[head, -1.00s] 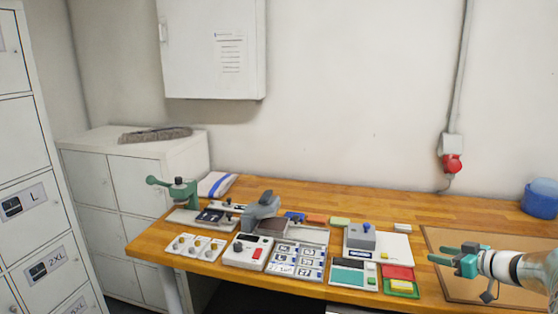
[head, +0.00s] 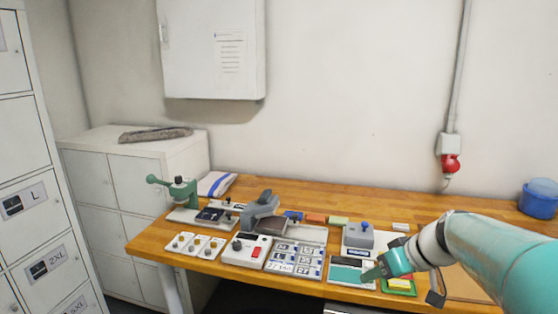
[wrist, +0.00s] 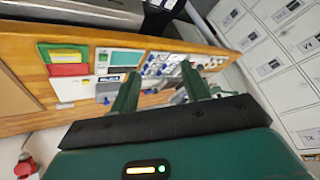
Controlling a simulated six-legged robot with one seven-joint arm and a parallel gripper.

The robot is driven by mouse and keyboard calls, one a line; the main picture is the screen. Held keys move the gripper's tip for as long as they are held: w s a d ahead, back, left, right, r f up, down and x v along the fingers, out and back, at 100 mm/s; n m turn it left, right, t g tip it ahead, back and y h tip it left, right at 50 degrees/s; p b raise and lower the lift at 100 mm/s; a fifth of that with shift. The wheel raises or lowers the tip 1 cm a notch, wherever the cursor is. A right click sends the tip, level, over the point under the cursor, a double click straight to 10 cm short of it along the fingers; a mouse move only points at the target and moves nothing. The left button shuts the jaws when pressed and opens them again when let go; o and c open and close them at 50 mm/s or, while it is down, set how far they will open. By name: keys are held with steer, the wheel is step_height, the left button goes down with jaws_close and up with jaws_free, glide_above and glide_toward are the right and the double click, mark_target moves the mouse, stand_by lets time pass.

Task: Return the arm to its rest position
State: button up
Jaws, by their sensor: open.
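My teal arm reaches in from the lower right. In the wrist view, the two green fingers of my gripper (wrist: 160,70) stand apart with nothing between them.
The wooden bench (head: 300,195) carries a green hand press (head: 182,190), a grey stapler-like device (head: 262,210), a white box with a red button (head: 247,248) and a blue-knobbed grey block (head: 358,236). A blue tub (head: 539,199) stands at the right. Lockers (head: 25,160) stand left.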

steer(key=s+a+m+h, duration=0.2)
steer(key=s+a, duration=0.1)
steer(key=s, duration=0.6)
steer(key=s+a+m+h, duration=0.2)
steer(key=s+a+h, duration=0.1)
steer(key=s, duration=0.7)
steer(key=shift+s+a, duration=0.15)
steer(key=shift+s, duration=0.1)
steer(key=shift+f, duration=0.1)
stand_by(1.1)
